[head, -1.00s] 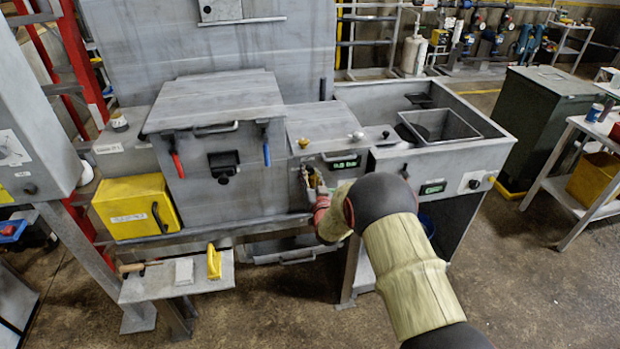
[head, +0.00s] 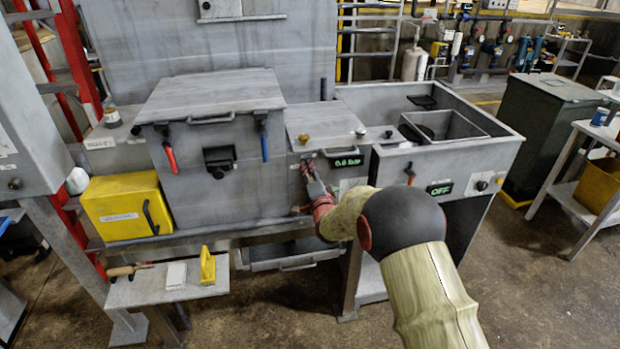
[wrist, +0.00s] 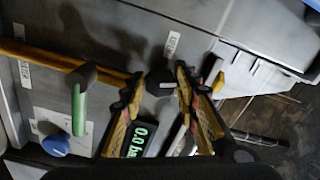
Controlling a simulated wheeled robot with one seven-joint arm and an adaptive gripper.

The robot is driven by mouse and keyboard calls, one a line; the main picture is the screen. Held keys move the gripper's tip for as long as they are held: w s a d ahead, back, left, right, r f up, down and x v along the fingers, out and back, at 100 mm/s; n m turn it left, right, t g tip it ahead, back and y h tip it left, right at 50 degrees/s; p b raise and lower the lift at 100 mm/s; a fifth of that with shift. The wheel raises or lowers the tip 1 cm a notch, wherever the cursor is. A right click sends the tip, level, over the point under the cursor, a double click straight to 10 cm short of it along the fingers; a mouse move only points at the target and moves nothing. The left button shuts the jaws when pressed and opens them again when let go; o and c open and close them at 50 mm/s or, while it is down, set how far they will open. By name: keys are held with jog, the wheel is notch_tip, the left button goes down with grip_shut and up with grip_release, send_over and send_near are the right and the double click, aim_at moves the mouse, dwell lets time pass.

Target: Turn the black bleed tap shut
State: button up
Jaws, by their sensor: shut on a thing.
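The black bleed tap (wrist: 160,82) shows in the wrist view as a small dark knob with a pale mark, beside a brass-coloured pipe (wrist: 50,60). My gripper (wrist: 159,90) is shut on it, with one yellow-and-black finger on each side. In the head view my gripper (head: 312,182) is at the front panel below the grey lid, left of the green pressure display (head: 346,161). The tap cannot be made out there. The display also shows in the wrist view (wrist: 144,140) and reads 0.0 bar.
In the wrist view a green lever handle (wrist: 79,108) and a blue knob (wrist: 57,145) are left of my fingers. The head view shows red (head: 170,158) and blue (head: 264,146) handles, a yellow box (head: 125,207), an OFF display (head: 440,188) and a small shelf (head: 130,290).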

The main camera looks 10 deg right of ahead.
jog(key=shift+m+b, duration=1.15)
jog(key=shift+m, duration=0.85)
jog(key=o, duration=1)
jog(key=shift+o, duration=0.5)
jog(key=s, duration=1.2)
